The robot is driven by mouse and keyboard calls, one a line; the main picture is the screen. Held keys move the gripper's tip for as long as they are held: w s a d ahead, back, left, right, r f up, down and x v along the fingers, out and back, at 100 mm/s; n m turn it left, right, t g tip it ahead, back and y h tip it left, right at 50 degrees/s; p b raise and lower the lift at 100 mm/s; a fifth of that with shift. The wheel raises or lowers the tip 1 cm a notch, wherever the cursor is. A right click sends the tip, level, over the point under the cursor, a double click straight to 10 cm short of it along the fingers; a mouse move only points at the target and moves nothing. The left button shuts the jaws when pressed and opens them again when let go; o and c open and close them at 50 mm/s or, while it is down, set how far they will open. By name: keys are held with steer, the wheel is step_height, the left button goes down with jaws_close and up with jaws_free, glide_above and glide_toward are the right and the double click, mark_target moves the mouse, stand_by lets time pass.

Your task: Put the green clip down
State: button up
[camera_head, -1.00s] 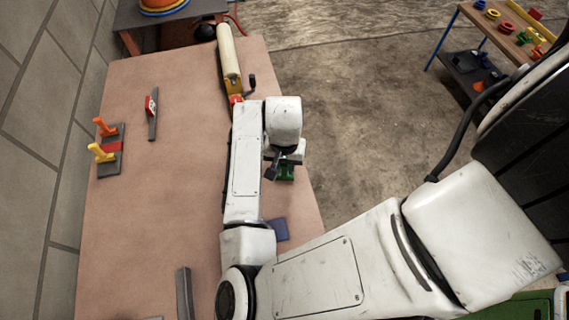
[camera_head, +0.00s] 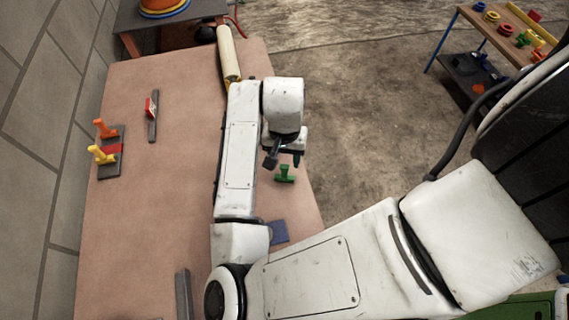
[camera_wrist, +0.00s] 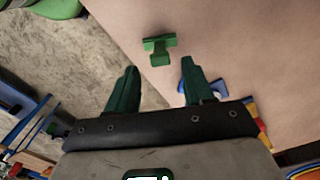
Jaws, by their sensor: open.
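The green clip (camera_head: 285,174) rests on the table (camera_head: 165,220) near its right edge. It also shows in the wrist view (camera_wrist: 158,48), standing on the tabletop beyond my fingertips and apart from them. My gripper (camera_head: 283,160) is open and empty. It hangs just above and behind the clip in the head view. Its two green-tipped fingers are spread in the wrist view (camera_wrist: 160,82).
A grey block (camera_head: 109,165) with orange and yellow clips and a grey bar (camera_head: 153,128) with a red piece lie on the left. A blue piece (camera_head: 278,232) lies close to my arm. A shelf (camera_head: 500,35) with coloured parts stands at back right. The table's left middle is clear.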

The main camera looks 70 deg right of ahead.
step_height(320, 180, up, 6)
steer(key=w+d+r+n+t+h, duration=0.25)
steer(key=d+r+n+h, duration=0.35)
steer(key=d, duration=0.5)
steer(key=s+a+f+n+y, duration=0.2)
steer(key=s+a+f, duration=0.1)
steer(key=a+f, duration=0.2)
steer(key=s+a+f+n+g+y, duration=0.1)
steer(key=s+a+f+n+y, duration=0.1)
steer(key=a+f, duration=0.3)
steer(key=s+a+f+n+y, duration=0.1)
steer(key=s+a+f+n, duration=0.3)
steer(key=a, duration=0.6)
steer(key=shift+s+a+f+g+y, duration=0.25)
steer(key=shift+s+f+y, duration=0.25)
steer(key=shift+f, duration=0.4)
steer(key=shift+s, duration=0.1)
